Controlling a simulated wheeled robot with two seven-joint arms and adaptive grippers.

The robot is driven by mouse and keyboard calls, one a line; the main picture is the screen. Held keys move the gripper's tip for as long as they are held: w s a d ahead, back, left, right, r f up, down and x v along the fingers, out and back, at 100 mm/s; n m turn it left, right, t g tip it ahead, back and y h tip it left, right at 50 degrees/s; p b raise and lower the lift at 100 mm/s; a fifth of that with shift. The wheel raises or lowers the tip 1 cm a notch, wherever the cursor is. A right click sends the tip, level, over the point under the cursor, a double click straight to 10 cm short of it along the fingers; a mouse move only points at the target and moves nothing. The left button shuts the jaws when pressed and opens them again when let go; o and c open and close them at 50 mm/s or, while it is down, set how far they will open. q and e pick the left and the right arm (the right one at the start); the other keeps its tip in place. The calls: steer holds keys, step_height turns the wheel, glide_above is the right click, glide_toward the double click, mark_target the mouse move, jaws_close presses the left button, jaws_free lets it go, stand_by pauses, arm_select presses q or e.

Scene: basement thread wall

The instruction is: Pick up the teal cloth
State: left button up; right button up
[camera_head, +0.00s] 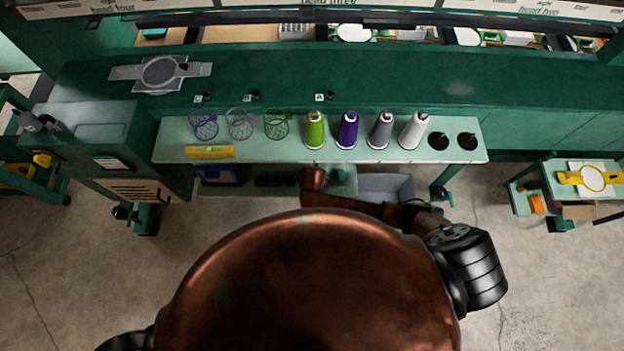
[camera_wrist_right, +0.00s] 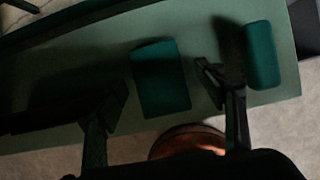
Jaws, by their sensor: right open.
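In the right wrist view, a flat teal piece that looks like the teal cloth (camera_wrist_right: 160,90) lies on a pale green shelf (camera_wrist_right: 205,30). My right gripper (camera_wrist_right: 161,79) is open, its dark fingers standing on either side of the teal piece with nothing held. I cannot tell how high the fingertips are above the shelf. In the head view the right gripper is hidden beneath the bench's upper top, and the cloth cannot be made out clearly. My left gripper is not in view.
A second teal block (camera_wrist_right: 262,55) lies right of the right finger. A dark object lies on the shelf at left. Above, the bench top (camera_head: 172,140) carries several thread cones, such as a purple one (camera_head: 347,130). A grey bin (camera_head: 385,187) stands below it.

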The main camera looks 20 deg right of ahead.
steer(key=shift+f, duration=0.15)
stand_by(0.3)
steer(key=c, duration=1.2)
